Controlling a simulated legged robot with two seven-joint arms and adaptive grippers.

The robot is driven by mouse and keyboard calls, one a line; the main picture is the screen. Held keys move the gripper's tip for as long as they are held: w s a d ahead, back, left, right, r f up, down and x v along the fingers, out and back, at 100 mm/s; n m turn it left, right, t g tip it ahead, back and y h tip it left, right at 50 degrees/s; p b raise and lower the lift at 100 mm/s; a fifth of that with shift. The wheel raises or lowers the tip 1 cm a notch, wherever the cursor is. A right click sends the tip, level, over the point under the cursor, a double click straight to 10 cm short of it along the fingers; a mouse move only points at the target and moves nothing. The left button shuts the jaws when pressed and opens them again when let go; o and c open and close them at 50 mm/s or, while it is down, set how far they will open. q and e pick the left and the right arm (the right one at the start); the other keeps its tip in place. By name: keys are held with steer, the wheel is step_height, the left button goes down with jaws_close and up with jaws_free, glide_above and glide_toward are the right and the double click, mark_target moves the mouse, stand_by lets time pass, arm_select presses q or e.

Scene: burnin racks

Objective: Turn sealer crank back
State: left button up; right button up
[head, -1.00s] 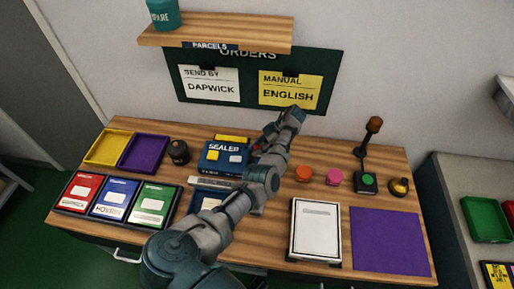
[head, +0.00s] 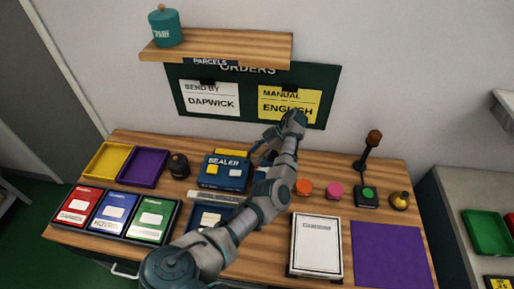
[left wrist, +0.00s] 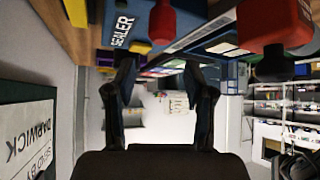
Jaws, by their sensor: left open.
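The blue sealer (head: 222,176) stands at the back of the wooden bench, left of my left forearm. It also shows at the top of the left wrist view (left wrist: 138,32). Beside it in that view is a red knob (left wrist: 163,20), which looks like the crank's grip; in the head view I cannot make out the crank. My left gripper (head: 262,148) is just right of the sealer and above the bench. In the left wrist view its two fingers (left wrist: 157,78) are apart with nothing between them, and the red knob is beyond the fingertips. My right gripper is out of view.
Yellow and purple trays (head: 143,166), a dark pot (head: 179,166) and red, blue and green folders (head: 112,214) lie to the left. Orange and pink knobs (head: 319,190), a tall lever (head: 368,150) and a white pad (head: 317,245) lie right. The orders board (head: 250,95) is behind.

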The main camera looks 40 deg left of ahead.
arm_select(q)
step_height(320, 180, up, 5)
steer(key=shift+f, duration=0.1)
stand_by(0.6)
